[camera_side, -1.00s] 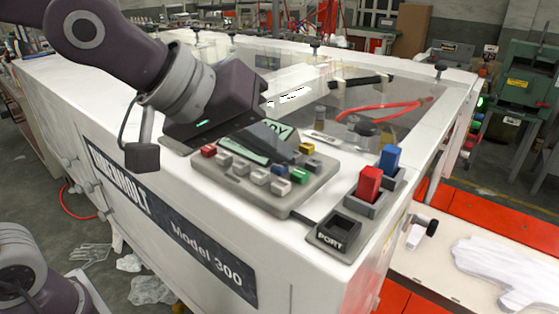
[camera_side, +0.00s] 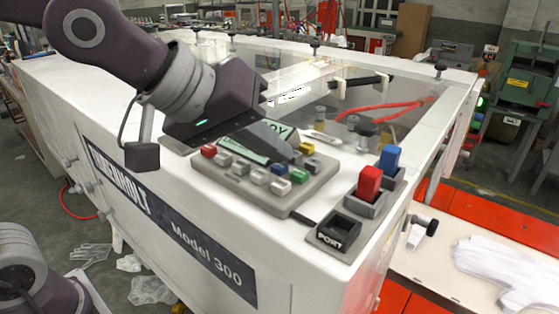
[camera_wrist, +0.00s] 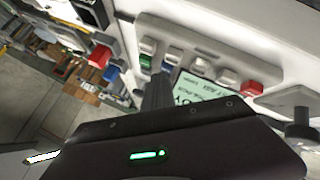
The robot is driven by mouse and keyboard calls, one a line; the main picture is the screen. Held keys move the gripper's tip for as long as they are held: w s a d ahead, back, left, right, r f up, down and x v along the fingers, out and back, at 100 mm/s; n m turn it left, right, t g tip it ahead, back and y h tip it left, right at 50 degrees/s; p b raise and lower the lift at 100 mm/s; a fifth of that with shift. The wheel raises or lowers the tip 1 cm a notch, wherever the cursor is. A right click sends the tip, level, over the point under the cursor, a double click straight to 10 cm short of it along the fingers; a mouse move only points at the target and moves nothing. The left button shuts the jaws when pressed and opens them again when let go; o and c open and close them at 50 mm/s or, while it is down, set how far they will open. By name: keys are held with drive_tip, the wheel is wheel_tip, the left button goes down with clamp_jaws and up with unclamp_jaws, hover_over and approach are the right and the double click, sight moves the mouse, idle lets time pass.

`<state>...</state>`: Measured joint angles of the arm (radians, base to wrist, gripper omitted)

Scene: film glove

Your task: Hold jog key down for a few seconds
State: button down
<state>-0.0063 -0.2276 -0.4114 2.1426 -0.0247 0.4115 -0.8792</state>
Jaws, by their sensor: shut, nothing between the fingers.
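The key labels are too small to read, so I cannot tell which is the jog key. In the wrist view, the dark fingers (camera_wrist: 157,88) end beside the display, near the green key (camera_wrist: 146,63). Contact with a key cannot be told.
A red block (camera_side: 369,184) and a blue block (camera_side: 389,158) stand in grey holders to the right. A black-topped PORT holder (camera_side: 338,232) is at the front right corner. A clear cover (camera_side: 380,95) with a red hose lies behind the panel.

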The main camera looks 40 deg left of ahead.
drive_tip(key=shift+r, duration=0.8)
wheel_tip(320, 180, up, 5)
drive_tip(key=shift+r, duration=0.1)
drive_tip(key=s+a+f, duration=0.2)
drive_tip(key=a, duration=0.1)
drive_tip(key=s+a+f+m+y, duration=0.1)
drive_tip(key=s+a, duration=0.1)
drive_tip(key=s+a+f+m+g+y, duration=0.1)
drive_tip(key=s+a+f, duration=0.1)
drive_tip(key=s+a, duration=0.1)
drive_tip(key=shift+a+f, duration=0.3)
drive_tip(key=s+a+f+m+g, duration=0.2)
drive_tip(key=s+a+f, duration=0.4)
drive_tip(key=s, duration=0.3)
drive_tip(key=shift+s+f+m+y, duration=0.4)
drive_tip(key=shift+f+m, duration=0.3)
drive_tip(key=shift+f, duration=0.2)
drive_tip(key=shift+w+a, duration=0.1)
